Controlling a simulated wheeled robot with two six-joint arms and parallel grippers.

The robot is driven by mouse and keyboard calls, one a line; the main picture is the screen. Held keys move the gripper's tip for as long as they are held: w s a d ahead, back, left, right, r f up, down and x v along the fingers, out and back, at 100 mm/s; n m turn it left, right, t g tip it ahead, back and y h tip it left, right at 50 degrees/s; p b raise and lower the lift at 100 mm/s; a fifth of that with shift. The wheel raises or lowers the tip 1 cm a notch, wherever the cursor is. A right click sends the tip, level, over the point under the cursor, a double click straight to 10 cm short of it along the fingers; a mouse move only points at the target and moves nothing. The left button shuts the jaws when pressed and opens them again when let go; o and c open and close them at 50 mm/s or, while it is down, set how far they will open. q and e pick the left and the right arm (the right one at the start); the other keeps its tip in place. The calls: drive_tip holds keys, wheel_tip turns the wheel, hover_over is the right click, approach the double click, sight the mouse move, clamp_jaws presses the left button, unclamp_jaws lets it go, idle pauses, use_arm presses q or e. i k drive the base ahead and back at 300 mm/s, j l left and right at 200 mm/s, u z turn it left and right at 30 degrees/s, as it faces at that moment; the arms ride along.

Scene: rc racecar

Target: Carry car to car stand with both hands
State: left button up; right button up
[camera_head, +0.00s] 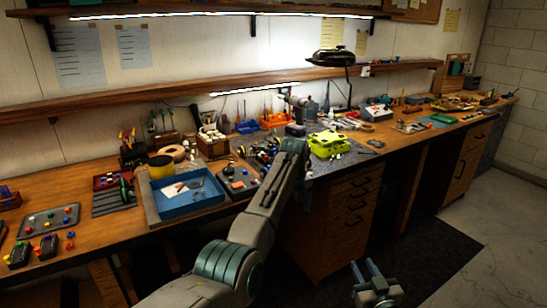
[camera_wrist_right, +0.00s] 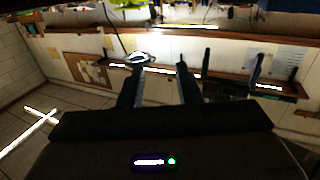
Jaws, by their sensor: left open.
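The car (camera_head: 328,145), a bright yellow-green body, sits on a grey mat on the workbench, right of the middle in the head view. My left arm reaches up over the bench edge, and its gripper end (camera_head: 296,131) is just left of the car. The fingers of my left gripper are mostly hidden, and I see no hold on the car. My right gripper (camera_head: 367,270) is low in front of the bench, away from the car. Its two fingers stand apart with nothing between them; they also show in the right wrist view (camera_wrist_right: 158,80). I cannot pick out the car stand.
A blue tray (camera_head: 188,212) and a board of coloured knobs (camera_head: 50,220) lie on the left of the bench. Tools crowd the back beneath a wooden shelf (camera_head: 180,93). A black lamp (camera_head: 331,57) hangs above. Drawers (camera_head: 352,205) front the bench; floor at right is clear.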

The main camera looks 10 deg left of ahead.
sight(324, 137)
drive_tip(key=i+j, duration=0.2)
drive_tip(key=i, duration=0.35)
drive_tip(key=i+j, duration=0.2)
drive_tip(key=i, duration=0.3)
drive_tip(key=i+j, duration=0.2)
drive_tip(key=i, duration=0.35)
